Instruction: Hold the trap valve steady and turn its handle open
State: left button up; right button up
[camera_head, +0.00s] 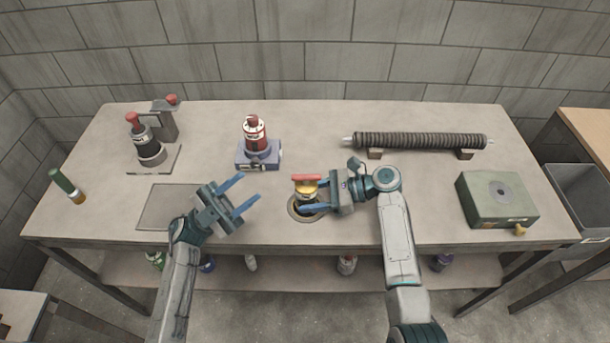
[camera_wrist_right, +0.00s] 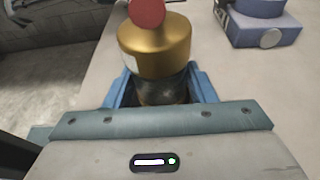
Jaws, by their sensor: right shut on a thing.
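The trap valve (camera_head: 306,191) stands upright in a round ring on the bench, with a brass-coloured body and a red handle (camera_head: 306,177) on top. My right gripper (camera_head: 316,195) is shut on the valve from the right, its blue fingers on either side. In the right wrist view the brass body (camera_wrist_right: 155,45) rises above a dark lower part (camera_wrist_right: 163,88) between the fingers, and the red handle (camera_wrist_right: 147,12) is cut off at the top edge. My left gripper (camera_head: 248,194) is open and empty, to the left of the valve and apart from it.
A red-topped device on a blue-grey base (camera_head: 258,154) stands behind. A dark ribbed tube (camera_head: 420,141) lies on supports at the back right. A green box (camera_head: 496,200) is at the right. A red-knobbed tool (camera_head: 148,150) and green-handled tool (camera_head: 65,184) are at the left.

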pick_arm(q)
jog(key=w+d+f+n+g+y, duration=0.2)
jog(key=w+f+n+g+y, duration=0.1)
jog(key=w+y, duration=0.1)
jog(key=n+g+y, duration=0.1)
jog(key=n+y, duration=0.3)
send_near(305, 175)
jog(key=shift+n, duration=0.3)
jog(key=d, duration=1)
jog(key=shift+w+f, duration=0.15)
jog(key=shift+f, duration=0.15)
grip_shut()
